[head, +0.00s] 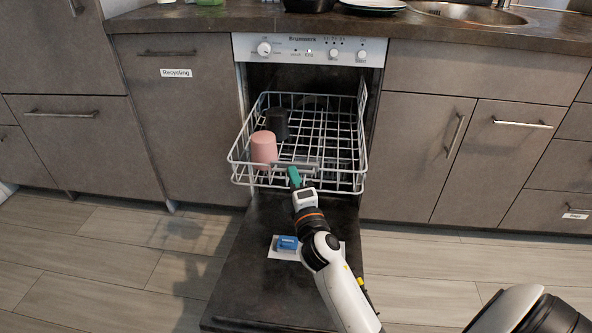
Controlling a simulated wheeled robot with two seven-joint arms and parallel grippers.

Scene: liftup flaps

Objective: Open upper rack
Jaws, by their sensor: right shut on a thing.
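The dishwasher (310,50) stands in the middle of the counter with its dark door (270,300) folded down. The upper rack (342,152), a white wire basket, sticks out of the opening above the door. A pink cup (263,148) and a dark cup (277,122) stand in its left part. My right gripper (294,174) is at the middle of the rack's front rim and is shut on it; its teal fingers partly hide the rim there. My left gripper is not in view.
A blue box (287,243) lies on a white sheet on the lowered door. Closed grey cabinets (170,120) flank the dishwasher. The worktop (200,20) runs above, with a sink (470,12) at the right. The wooden floor beside the door is clear.

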